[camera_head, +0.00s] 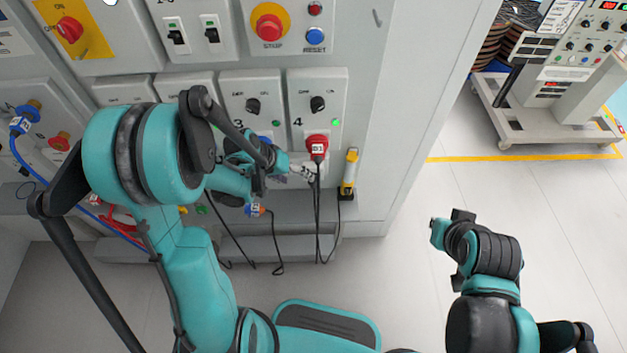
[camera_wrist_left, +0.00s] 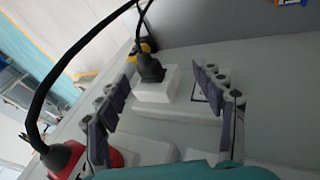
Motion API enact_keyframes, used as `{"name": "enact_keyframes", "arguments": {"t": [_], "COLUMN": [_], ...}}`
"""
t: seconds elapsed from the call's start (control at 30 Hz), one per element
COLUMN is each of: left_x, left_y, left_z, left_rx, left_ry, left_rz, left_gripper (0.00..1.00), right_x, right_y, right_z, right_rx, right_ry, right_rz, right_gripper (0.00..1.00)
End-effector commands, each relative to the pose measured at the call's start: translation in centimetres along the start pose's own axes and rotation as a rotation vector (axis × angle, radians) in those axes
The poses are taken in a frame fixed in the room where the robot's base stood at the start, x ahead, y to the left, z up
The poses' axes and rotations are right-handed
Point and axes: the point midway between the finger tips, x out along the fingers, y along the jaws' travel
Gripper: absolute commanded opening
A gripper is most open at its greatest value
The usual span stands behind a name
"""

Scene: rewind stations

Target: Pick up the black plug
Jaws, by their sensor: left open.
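The black plug (camera_wrist_left: 150,68) stands on a pale block on the panel in the left wrist view, with a black cable rising from it. My left gripper (camera_wrist_left: 167,88) is open, one finger on each side of the view, with the plug in the gap and a little beyond the fingertips. No contact shows. In the head view my left gripper (camera_head: 298,172) is close to the cabinet front, just below and left of the red plug (camera_head: 317,146). I cannot make out the black plug there. My right arm shows at lower right, but no fingers show.
The red plug also shows at lower left in the left wrist view (camera_wrist_left: 68,160), with a thick black cable arching upward. A yellow device (camera_head: 350,168) stands right of my left gripper. Black cables hang below. A grey trolley (camera_head: 545,115) stands at upper right; the floor before it is clear.

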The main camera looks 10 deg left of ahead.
Motion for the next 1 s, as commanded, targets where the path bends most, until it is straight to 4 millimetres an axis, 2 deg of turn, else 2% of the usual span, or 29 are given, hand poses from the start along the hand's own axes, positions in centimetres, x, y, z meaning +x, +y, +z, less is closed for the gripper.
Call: {"name": "enact_keyframes", "arguments": {"t": [0.33,0.5,0.63,0.87,0.9,1.0], "left_x": [1.3,4.4,6.1,6.2,6.2,6.2], "left_y": [1.9,1.7,1.7,1.8,1.8,1.8], "left_z": [-1.2,-1.1,-1.2,-1.2,-1.2,-1.2], "left_rx": [0.001,0.001,0.001,-0.001,-0.001,-0.001], "left_ry": [0.0,-0.001,-0.001,0.0,0.0,0.0], "left_rz": [0.0,-0.001,-0.001,-0.001,-0.001,-0.001], "left_gripper": [0.68,0.68,0.68,0.68,0.63,0.36], "right_x": [0.3,1.4,2.0,1.9,1.9,1.9], "right_y": [0.0,0.0,0.0,0.0,0.0,0.0], "right_z": [0.2,1.0,1.4,1.3,1.3,1.3], "right_rx": [0.0,0.0,0.0,0.0,0.0,0.0], "right_ry": [0.0,0.0,0.0,0.0,0.0,0.0], "right_rz": [0.0,0.0,0.0,0.0,0.0,0.0], "right_gripper": [0.0,0.0,0.0,0.0,0.0,0.0]}}
